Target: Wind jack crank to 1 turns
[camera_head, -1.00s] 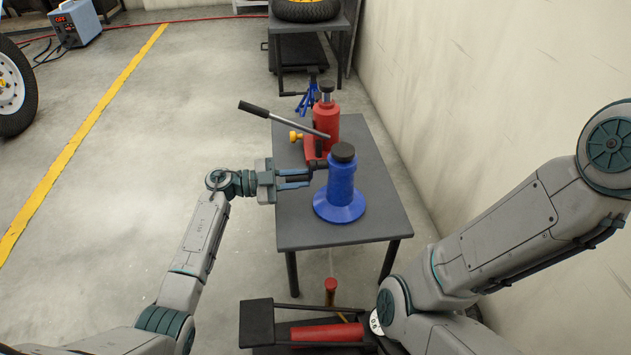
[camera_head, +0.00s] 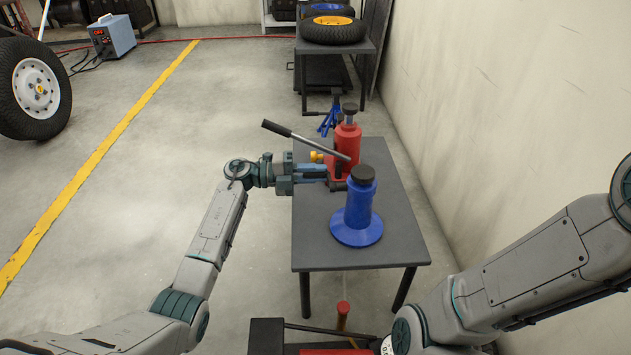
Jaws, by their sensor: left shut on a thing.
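The blue jack (camera_head: 358,212) with a black top stands upright near the front of the grey table (camera_head: 318,255). Its dark crank (camera_head: 338,186) sticks out from the upper left side of the body. My left gripper (camera_head: 322,171) reaches in from the left at the jack's upper left, its fingers closed at the crank's outer end. The fingers largely hide the part they hold. My right arm (camera_head: 540,262) fills the lower right; its gripper is out of view.
A red bottle jack (camera_head: 347,148) with a long lever handle (camera_head: 305,141) stands just behind, close to my left gripper. A blue stand (camera_head: 330,120) is farther back.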

